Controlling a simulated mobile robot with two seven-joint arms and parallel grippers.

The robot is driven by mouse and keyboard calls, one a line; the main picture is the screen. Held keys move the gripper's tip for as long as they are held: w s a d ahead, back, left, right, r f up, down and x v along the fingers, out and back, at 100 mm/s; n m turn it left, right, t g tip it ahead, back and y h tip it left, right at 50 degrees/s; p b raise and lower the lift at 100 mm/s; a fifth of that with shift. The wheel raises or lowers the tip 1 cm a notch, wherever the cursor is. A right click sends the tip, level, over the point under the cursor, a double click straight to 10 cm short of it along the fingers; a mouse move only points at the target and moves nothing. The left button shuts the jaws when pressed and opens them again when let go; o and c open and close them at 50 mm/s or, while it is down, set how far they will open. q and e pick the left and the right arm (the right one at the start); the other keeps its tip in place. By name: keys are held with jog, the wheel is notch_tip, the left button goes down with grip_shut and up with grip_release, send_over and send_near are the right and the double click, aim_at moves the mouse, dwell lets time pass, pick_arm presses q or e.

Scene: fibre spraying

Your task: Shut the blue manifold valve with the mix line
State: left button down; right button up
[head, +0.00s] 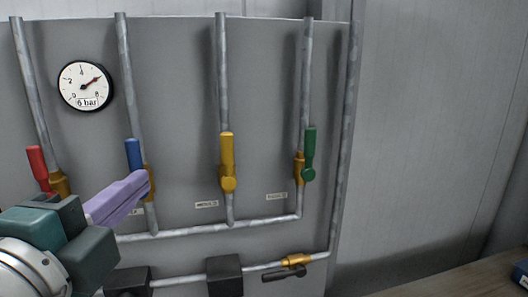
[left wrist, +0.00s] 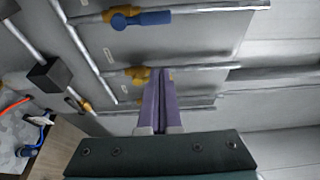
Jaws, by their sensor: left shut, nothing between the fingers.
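The blue valve handle (head: 133,154) stands upright along its grey pipe, second from the left on the panel. Its brass body (head: 150,178) is partly covered by my left gripper (head: 146,180). The blue handle also shows at the top of the left wrist view (left wrist: 150,18), clear of the fingers. My left gripper's purple fingers are shut and empty. In the head view their tips overlap the lower part of the blue valve; I cannot tell whether they touch it. In the left wrist view the fingertips (left wrist: 160,72) lie in front of the yellow valve (left wrist: 137,76). My right gripper is not in view.
A red (head: 38,165), a yellow (head: 227,160) and a green valve handle (head: 309,154) sit on neighbouring pipes. A gauge (head: 86,86) is above left. A black-handled valve (head: 285,273) is on the bottom pipe. A wooden table (head: 455,282) is at lower right.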

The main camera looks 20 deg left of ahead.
pick_arm(q)
jog(key=w+a+p, duration=0.4)
jog(key=w+a, duration=0.1)
jog(key=w, duration=0.2)
jog(key=shift+w+a+p, duration=0.25)
jog(key=shift+w+p, duration=0.05)
jog(key=shift+w, duration=0.05)
dwell(0.5)
